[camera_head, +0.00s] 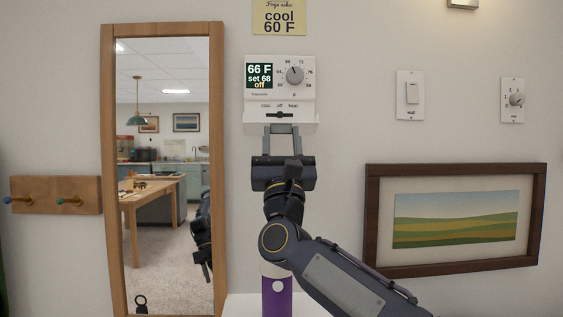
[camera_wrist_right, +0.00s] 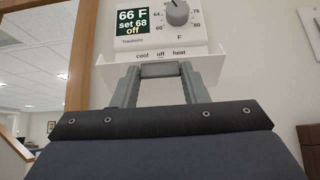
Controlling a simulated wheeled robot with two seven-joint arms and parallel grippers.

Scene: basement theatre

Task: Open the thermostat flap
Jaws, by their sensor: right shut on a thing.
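The white thermostat (camera_head: 305,92) hangs on the wall, with a dial and a display reading 66 F, set 68, off. It also shows in the wrist view (camera_wrist_right: 190,40). Its flap (camera_head: 254,121) stands out as a white ledge along the bottom, and the cool/off/heat row with its black slider (camera_head: 280,114) shows above it. In the wrist view the flap (camera_wrist_right: 212,68) spans both sides of my fingers. My right gripper (camera_head: 281,129) is at the middle of the flap from below, shut on it; the fingertips hide the exact contact. My left gripper is not in view.
A yellow note (camera_head: 279,17) reading cool 60 F is above the thermostat. A mirror (camera_head: 107,170) and peg rack (camera_head: 57,194) are left; a wall switch (camera_head: 411,95), knob (camera_head: 513,100) and framed picture (camera_head: 455,220) are right. A purple-and-white object (camera_head: 276,296) stands below my arm.

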